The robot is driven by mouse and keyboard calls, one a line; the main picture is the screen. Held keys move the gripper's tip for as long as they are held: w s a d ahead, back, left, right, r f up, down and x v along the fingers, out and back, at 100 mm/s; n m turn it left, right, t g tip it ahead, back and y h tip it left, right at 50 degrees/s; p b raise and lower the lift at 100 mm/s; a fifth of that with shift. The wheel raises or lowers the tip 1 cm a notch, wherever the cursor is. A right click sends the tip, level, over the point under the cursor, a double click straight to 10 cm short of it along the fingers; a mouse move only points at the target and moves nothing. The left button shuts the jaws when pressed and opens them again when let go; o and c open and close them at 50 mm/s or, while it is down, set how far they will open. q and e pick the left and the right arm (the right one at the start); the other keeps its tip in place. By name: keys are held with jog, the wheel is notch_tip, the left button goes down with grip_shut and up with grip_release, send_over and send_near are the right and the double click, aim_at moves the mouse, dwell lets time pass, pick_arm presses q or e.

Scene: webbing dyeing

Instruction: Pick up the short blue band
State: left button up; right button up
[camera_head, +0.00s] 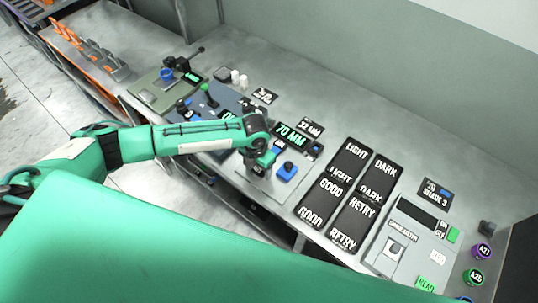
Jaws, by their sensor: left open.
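A small blue piece (287,171) sits on a light grey plate (264,198) near the middle of the bench. I cannot tell for sure that it is the short blue band. My left gripper (257,170) points down just left of this blue piece, over the plate, and looks apart from it. Its jaws are open, though the fingertips are small and partly hidden by the wrist. Another blue, ring-like piece (167,74) sits on the olive device (152,95) at the far left. My right gripper is out of view.
A blue-grey device (232,100) with a "70 MM" display (291,134) stands behind my left wrist. Black pads (349,161) marked LIGHT, DARK, GOOD and RETRY lie to the right. A grey instrument (413,238) and coloured spools (480,251) stand farther right.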

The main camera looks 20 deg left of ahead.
pick_arm(q)
jog(key=c, duration=1.2)
jog(key=shift+r, duration=0.1)
